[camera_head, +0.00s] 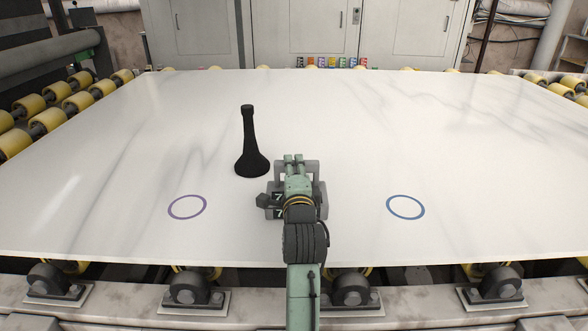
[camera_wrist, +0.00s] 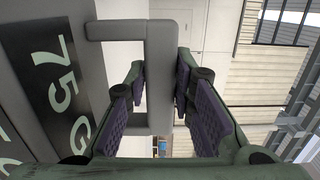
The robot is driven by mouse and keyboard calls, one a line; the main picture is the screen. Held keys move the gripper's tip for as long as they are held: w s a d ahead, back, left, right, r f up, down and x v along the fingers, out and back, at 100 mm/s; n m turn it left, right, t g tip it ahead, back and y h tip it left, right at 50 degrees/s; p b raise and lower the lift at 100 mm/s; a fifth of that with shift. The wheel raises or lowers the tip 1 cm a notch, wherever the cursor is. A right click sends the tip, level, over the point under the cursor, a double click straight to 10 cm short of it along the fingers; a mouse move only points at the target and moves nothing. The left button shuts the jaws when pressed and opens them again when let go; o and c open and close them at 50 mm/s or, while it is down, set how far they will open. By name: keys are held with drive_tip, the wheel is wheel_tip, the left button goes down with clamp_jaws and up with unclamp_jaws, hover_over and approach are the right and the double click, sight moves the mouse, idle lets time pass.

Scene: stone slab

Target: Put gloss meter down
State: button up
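The gloss meter (camera_wrist: 42,60) is a grey block with a dark label reading "75 G" and a grey loop handle. In the wrist view, my gripper (camera_wrist: 160,85) has its purple-padded fingers on both sides of the handle bar, shut on it. In the head view, my gripper (camera_head: 295,160) is over the middle of the near part of the slab, with the gloss meter (camera_head: 317,203) partly hidden behind my wrist. I cannot tell whether its underside touches the slab. A purple ring (camera_head: 173,213) is marked on the slab at left, and a blue ring (camera_head: 421,213) at right. Both rings are empty.
A black object with a flared base and tall neck (camera_head: 250,145) stands on the white stone slab (camera_head: 400,130), just left of and beyond my gripper. The rest of the slab is clear. Yellow rollers (camera_head: 30,105) line its sides. Grey cabinets (camera_head: 300,30) stand behind.

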drive_tip(key=o, duration=0.4)
drive_tip(key=shift+r, duration=0.2)
drive_tip(key=s+p, duration=0.2)
drive_tip(key=s, duration=0.2)
drive_tip(key=s+p, duration=0.3)
drive_tip(key=s, duration=0.1)
drive_tip(key=s+d+p, duration=0.1)
drive_tip(key=s+p, duration=0.2)
drive_tip(key=s, duration=0.1)
drive_tip(key=shift+a, duration=0.1)
